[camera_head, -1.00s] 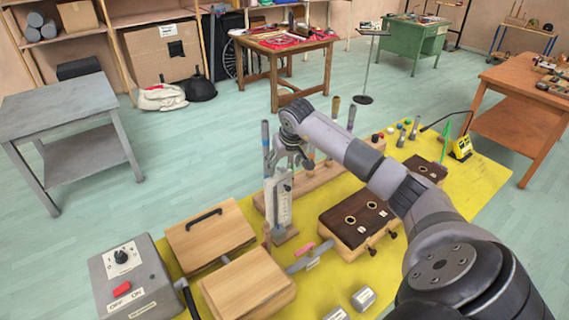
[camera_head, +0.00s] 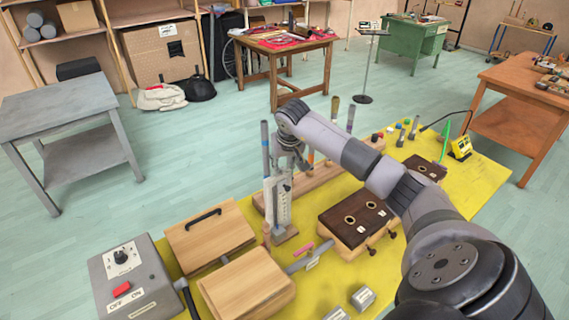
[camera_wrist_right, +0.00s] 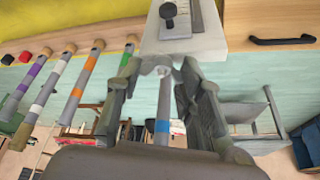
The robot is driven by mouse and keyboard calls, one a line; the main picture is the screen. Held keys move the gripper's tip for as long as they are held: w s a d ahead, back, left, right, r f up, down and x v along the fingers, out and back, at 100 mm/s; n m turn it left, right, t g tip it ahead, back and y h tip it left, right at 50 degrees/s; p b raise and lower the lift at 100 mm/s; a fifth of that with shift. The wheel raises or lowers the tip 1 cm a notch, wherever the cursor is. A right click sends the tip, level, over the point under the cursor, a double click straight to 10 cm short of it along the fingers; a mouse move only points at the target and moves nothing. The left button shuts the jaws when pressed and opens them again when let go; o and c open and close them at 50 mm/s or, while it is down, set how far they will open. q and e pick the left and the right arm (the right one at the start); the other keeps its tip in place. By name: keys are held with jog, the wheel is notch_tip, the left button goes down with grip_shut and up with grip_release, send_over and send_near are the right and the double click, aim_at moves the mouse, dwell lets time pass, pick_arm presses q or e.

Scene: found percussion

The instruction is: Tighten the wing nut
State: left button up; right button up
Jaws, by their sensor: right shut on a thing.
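A narrow upright stand with a white scale plate (camera_head: 284,205) stands on a small wooden foot at the edge of the yellow mat. My right gripper (camera_head: 285,172) points down at the top of this stand. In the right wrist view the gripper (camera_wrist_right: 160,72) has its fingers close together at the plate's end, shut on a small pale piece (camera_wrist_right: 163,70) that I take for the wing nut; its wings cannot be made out. A dark round-headed knob (camera_wrist_right: 168,10) sits on the plate, beyond the fingertips. My left gripper is out of view.
Upright tubes with coloured bands (camera_wrist_right: 80,85) stand in a wooden rail beside the stand. Wooden pads (camera_head: 247,283), a dark-topped box (camera_head: 357,220) and a grey switch box (camera_head: 135,280) are nearby on or beside the yellow mat (camera_head: 480,175).

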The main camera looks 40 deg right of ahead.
jog(key=shift+a+m+h, duration=0.2)
jog(key=shift+m+h, duration=0.3)
jog(key=shift+m, duration=0.9)
jog(key=shift+w+a+m+g+p, duration=0.15)
jog(key=shift+m+g+p, duration=0.35)
jog(key=shift+m, duration=0.4)
jog(key=shift+m+g+h, duration=0.3)
jog(key=shift+m+g, duration=0.1)
jog(key=shift+m, duration=0.7)
jog(key=shift+w+m, duration=0.1)
jog(key=shift+m, duration=0.7)
jog(key=shift+m+g+h, duration=0.3)
jog(key=shift+m+g, duration=0.4)
jog(key=shift+m, duration=0.5)
jog(key=shift+c, duration=0.2)
jog(key=m, duration=0.2)
jog(key=m+g, duration=0.1)
jog(key=m, duration=0.1)
jog(key=shift+w+a+g, duration=0.1)
jog(key=shift+w+g, duration=0.05)
jog(key=shift+g, duration=0.15)
